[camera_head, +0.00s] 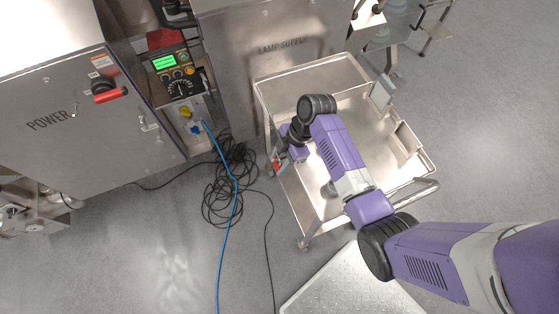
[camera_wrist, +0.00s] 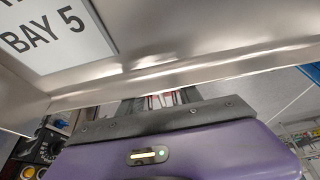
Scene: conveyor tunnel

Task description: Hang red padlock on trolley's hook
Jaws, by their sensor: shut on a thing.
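The metal trolley (camera_head: 272,118) stands right of centre in the head view, with an open shallow tray top. My gripper (camera_head: 279,158) is at the trolley's left side, just outside its rim. It is shut on the red padlock (camera_head: 276,165), which shows as a small red patch at the fingertips. In the wrist view my gripper's dark fingers (camera_wrist: 161,98) show partly, below a metal edge, with a little red between them. The padlock's shackle is too small to make out. I cannot make out the trolley's hook, nor whether the padlock touches it.
Black cables (camera_head: 232,185) and a blue cable (camera_head: 236,205) lie on the floor left of the trolley. A POWER cabinet (camera_head: 60,140) and a LAMP SUPPLY cabinet (camera_head: 240,70) stand behind. In the wrist view a BAY 5 sign (camera_wrist: 62,35) is close.

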